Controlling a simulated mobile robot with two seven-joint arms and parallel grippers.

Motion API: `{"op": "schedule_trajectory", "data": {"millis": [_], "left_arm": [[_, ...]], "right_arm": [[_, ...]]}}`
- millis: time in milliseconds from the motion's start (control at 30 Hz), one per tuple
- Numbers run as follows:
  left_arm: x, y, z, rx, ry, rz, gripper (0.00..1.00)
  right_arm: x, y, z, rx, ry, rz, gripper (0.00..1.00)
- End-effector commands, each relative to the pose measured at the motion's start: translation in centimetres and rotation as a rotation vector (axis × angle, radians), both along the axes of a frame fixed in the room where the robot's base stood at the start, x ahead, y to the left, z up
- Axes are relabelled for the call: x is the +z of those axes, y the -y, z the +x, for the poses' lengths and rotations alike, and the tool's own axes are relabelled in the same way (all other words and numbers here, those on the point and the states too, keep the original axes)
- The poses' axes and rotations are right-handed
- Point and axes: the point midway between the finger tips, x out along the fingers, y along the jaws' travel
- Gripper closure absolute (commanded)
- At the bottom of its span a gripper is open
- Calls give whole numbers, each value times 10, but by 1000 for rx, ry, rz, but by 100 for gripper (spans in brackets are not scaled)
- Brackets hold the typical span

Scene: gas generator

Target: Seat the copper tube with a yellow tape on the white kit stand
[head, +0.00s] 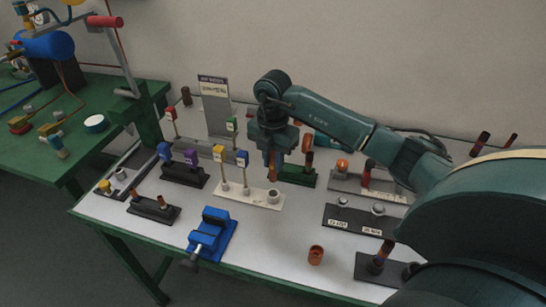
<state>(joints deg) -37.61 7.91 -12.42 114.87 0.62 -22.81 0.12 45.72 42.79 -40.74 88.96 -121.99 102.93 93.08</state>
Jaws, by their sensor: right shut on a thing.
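The white kit stand (235,192) lies on the table at picture centre, with a yellow-tagged post (219,153) and a blue-tagged post (242,158) standing on it. A short pale round socket (273,197) is at its right end. My right gripper (271,154) points down above this end and is shut on the copper tube (272,168). The tube hangs upright, its lower end close above the socket; I cannot tell whether they touch. No yellow tape is clearly visible on the tube. My left gripper is not in view.
A green stand (299,177) is close right of the gripper, and a dark stand (185,175) with blue and purple tags is to the left. A blue vise (211,232) and a copper cup (316,255) are in front. Bare table lies between them.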

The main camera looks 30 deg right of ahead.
Motion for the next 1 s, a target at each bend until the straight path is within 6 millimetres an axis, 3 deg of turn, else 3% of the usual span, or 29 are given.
{"op": "schedule_trajectory", "data": {"millis": [400,1000], "left_arm": [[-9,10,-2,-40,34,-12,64],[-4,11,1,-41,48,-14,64]], "right_arm": [[-40,0,0,0,0,-1,97],[-43,0,0,0,1,0,97]]}}
